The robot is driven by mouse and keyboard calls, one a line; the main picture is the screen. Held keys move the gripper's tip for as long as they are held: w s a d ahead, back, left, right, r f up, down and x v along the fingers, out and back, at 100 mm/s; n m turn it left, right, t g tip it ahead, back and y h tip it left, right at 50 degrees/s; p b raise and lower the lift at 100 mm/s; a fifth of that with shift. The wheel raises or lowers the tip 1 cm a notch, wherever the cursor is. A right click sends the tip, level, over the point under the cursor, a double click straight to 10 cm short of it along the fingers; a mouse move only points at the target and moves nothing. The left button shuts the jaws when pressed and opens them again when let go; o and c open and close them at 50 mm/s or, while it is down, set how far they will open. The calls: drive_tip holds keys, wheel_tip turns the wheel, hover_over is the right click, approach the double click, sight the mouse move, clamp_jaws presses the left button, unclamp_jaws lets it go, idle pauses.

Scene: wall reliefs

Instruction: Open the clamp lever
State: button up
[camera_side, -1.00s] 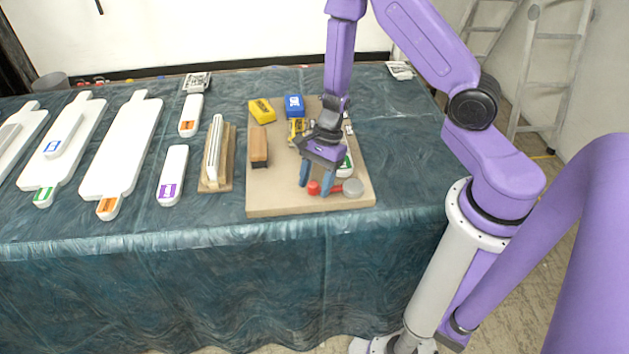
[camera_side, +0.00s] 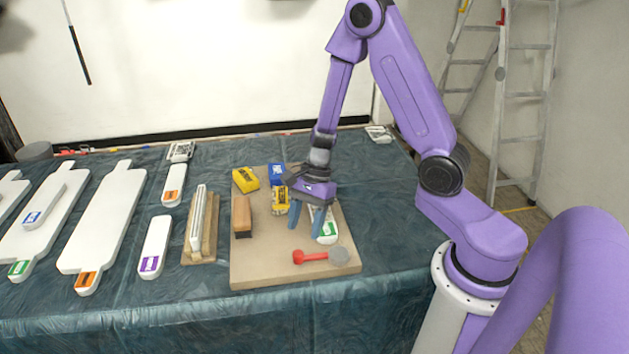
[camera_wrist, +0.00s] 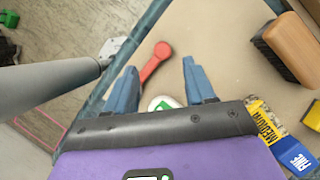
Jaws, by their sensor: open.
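The clamp lever is a red handle (camera_side: 311,257) with a round knob at its left end. It lies at the front of the tan board, joined at its right to a grey disc (camera_side: 339,256). My gripper (camera_side: 305,225) is open and empty, fingers pointing down behind the lever and apart from it. In the wrist view the red lever (camera_wrist: 155,63) shows between and beyond the fingertips of my gripper (camera_wrist: 160,67); the grey disc cannot be made out there, perhaps behind the left finger.
White paddles (camera_side: 105,230) lie left. The board's front is clear around the lever.

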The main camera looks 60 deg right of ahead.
drive_tip(key=v, duration=1)
drive_tip(key=c, duration=0.4)
drive_tip(key=shift+w+n, duration=0.3)
drive_tip(key=c, duration=0.6)
drive_tip(key=w+f+n+g, duration=0.1)
drive_tip(key=w+n, duration=0.2)
drive_tip(key=w+f+n+g+h, duration=0.1)
drive_tip(key=w+f+n, duration=0.1)
drive_tip(key=n, duration=0.1)
drive_tip(key=w+f+n+g, duration=0.1)
drive_tip(key=w+f+n, duration=0.1)
drive_tip(key=w+n, duration=0.1)
drive_tip(key=shift+w+a+f+h, duration=0.2)
drive_tip(key=shift+w+h, duration=0.1)
drive_tip(key=shift+h, duration=0.1)
clamp_jaws()
drive_tip(key=x, duration=0.9)
drive_tip(key=shift+s+f, duration=0.15)
drive_tip(key=shift+f, duration=0.15)
drive_tip(key=shift+s+a+f, duration=0.1)
drive_tip(key=shift+s+a, duration=0.3)
drive_tip(key=shift+s, duration=0.2)
drive_tip(key=shift+s+a+f, duration=0.1)
drive_tip(key=shift+s+a, duration=0.3)
drive_tip(key=shift+s, duration=0.15)
drive_tip(key=shift+s+a, duration=0.4)
drive_tip(key=shift+s, duration=0.1)
